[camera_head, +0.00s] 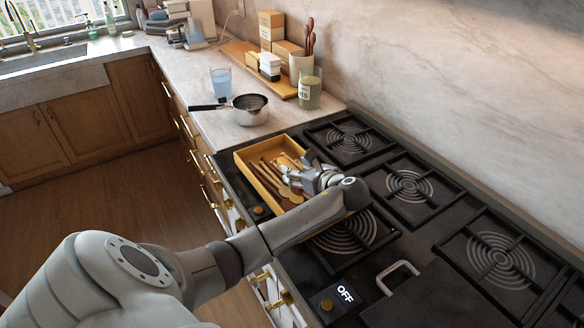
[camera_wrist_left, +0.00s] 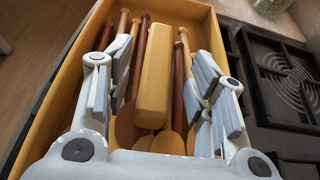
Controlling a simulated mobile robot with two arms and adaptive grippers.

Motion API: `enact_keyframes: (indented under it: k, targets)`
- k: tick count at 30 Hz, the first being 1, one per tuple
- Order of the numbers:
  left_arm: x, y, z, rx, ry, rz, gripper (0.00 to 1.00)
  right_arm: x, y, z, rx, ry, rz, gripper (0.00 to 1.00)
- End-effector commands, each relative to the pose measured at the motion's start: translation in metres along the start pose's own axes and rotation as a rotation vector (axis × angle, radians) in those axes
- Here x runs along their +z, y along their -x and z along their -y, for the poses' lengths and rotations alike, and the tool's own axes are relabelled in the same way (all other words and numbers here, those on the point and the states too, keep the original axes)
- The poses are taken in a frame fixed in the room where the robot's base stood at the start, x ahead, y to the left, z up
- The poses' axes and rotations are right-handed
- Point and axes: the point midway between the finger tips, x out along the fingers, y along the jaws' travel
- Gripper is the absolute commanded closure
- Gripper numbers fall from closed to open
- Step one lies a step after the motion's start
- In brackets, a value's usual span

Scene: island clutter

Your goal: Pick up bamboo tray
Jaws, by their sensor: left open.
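The bamboo tray (camera_head: 262,151) is a yellow-brown, open box on the left part of the black stove top. It holds several wooden spoons and other utensils (camera_head: 267,178). In the left wrist view the tray (camera_wrist_left: 184,10) fills the middle, with a smooth yellow block (camera_wrist_left: 155,80) among the utensils. My left gripper (camera_head: 300,177) is over the tray's right part. In the wrist view the gripper (camera_wrist_left: 162,70) is open, with its fingers on either side of the block. Whether the fingers touch the block or utensils is unclear. The tray's near right part is hidden by my arm.
Burner grates (camera_head: 409,186) lie right of the tray. A saucepan (camera_head: 250,109), a glass of blue liquid (camera_head: 221,82) and a jar (camera_head: 310,92) stand on the counter behind. A dark pan or griddle with a metal handle (camera_head: 398,276) is at the front right.

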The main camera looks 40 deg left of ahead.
Motion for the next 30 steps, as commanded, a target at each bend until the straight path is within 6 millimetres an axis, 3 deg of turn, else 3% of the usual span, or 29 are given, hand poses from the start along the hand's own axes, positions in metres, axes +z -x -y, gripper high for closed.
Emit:
enact_keyframes:
  k: [4,13,24,30]
  targets:
    - [0.001,-0.019,-0.001,0.001,-0.002,-0.001,0.5,-0.015,0.006,-0.002,0.002,0.0,-0.023,0.6]
    - [0.0,-0.024,-0.001,0.0,-0.001,-0.001,0.5,-0.01,0.005,0.004,-0.004,-0.003,-0.015,0.6]
    - [0.0,-0.023,-0.001,0.0,-0.001,-0.001,0.98,-0.004,0.005,0.005,-0.005,-0.004,-0.005,0.6]
    - [0.0,-0.023,-0.001,0.0,-0.001,-0.001,1.0,-0.004,0.005,0.004,-0.005,-0.004,-0.006,0.6]
